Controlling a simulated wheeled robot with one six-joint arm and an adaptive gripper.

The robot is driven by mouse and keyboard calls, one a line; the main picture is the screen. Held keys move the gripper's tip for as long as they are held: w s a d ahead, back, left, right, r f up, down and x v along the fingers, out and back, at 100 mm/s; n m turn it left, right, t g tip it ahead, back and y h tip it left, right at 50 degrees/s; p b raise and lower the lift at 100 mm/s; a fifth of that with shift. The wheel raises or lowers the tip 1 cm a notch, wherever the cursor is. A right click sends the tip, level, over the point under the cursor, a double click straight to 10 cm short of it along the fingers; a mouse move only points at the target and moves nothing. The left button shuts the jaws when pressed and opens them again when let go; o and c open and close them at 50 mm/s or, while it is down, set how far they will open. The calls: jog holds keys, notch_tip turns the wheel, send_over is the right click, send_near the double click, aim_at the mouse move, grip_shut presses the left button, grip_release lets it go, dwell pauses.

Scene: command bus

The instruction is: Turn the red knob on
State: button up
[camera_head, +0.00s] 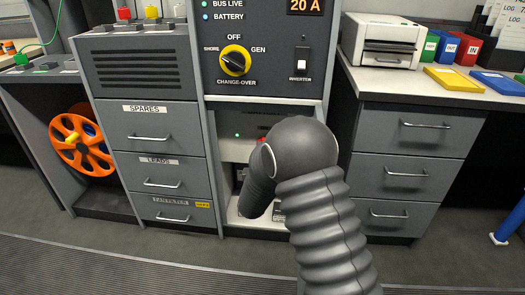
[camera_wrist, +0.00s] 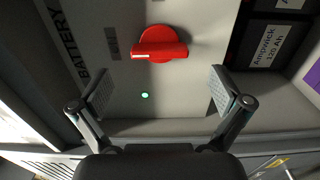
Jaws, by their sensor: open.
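The red knob (camera_wrist: 158,44) is on a pale panel in the wrist view, with its bar-shaped handle lying crosswise and a white mark at the handle's left end. My gripper (camera_wrist: 160,93) is open and empty. Its two fingers are spread on either side, below the knob in the picture and apart from it. In the head view my dark arm covers most of the knob, and only a small red part (camera_head: 263,140) shows beside it. My gripper is hidden there behind the arm.
A green light (camera_wrist: 145,95) glows near the knob. The word BATTERY runs along the panel's left. A dark battery box (camera_wrist: 272,45) stands at right. The bay (camera_head: 232,150) lies under the control panel (camera_head: 262,85), between drawer cabinets (camera_head: 158,150) and (camera_head: 405,165).

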jog(key=s, duration=0.6)
jog(key=shift+a, duration=0.1)
